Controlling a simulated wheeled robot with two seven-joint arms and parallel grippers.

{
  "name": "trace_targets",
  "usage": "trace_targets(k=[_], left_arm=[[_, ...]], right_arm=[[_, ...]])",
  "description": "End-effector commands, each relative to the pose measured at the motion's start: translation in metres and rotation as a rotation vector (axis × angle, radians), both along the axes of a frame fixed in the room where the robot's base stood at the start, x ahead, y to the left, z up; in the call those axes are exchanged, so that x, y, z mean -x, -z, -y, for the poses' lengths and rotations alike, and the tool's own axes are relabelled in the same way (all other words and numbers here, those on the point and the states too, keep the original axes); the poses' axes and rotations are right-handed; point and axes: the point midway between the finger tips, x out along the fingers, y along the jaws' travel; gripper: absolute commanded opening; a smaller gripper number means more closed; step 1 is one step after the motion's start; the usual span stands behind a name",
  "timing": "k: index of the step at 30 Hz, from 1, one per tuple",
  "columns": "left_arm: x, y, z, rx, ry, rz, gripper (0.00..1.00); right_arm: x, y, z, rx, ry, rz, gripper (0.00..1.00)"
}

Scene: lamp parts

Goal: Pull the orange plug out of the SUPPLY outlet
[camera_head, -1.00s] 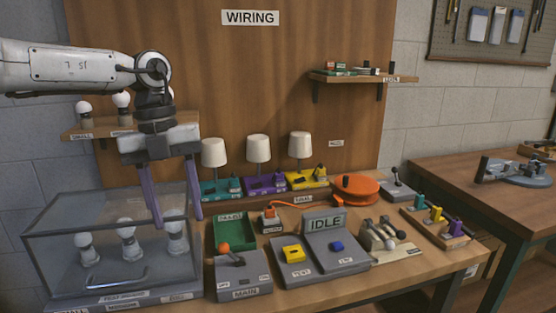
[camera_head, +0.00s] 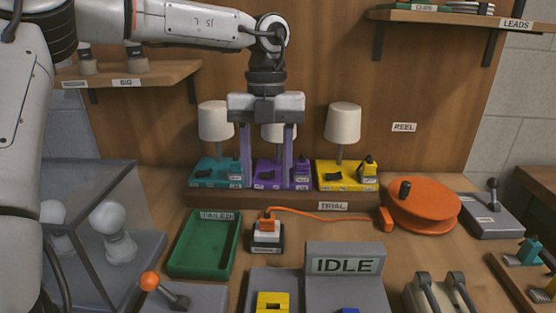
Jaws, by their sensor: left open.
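The orange plug (camera_head: 266,219) sits upright in the small outlet block (camera_head: 266,241) on the bench. The block is white on top with a dark base, and its label is too small to read surely. An orange cord (camera_head: 325,215) runs right from the plug to an orange connector beside the orange reel (camera_head: 423,205). My left gripper (camera_head: 268,186) points down with its two purple fingers apart and empty. It appears above and behind the plug in the picture, in front of the purple lamp base, not touching the plug. My right gripper is out of view.
A green tray (camera_head: 205,244) labelled FAILED lies left of the outlet. Teal, purple and yellow lamp bases (camera_head: 347,176) stand on the TRIAL ledge (camera_head: 300,203) behind. The IDLE display (camera_head: 345,265) and an orange-knobbed lever (camera_head: 150,282) are in front. A glass case stands left.

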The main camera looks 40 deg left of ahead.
Motion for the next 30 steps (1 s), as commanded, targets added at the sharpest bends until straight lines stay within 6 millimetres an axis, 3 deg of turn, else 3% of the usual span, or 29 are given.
trace_targets(k=[6,12,18,26,30], left_arm=[[0.005,0.042,0.003,0.003,0.001,-0.004,0.47],[0.007,0.069,0.006,0.002,0.0,-0.002,0.47],[0.008,0.081,0.007,0.002,0.001,-0.001,0.47],[0.008,0.082,0.007,0.001,0.001,0.0,0.47],[0.008,0.082,0.007,0.001,0.001,0.0,0.25]], right_arm=[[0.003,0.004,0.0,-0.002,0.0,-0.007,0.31],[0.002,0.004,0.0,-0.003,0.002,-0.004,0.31],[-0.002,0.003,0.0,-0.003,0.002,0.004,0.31],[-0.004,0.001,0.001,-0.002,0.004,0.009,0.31],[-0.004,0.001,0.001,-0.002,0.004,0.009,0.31]])
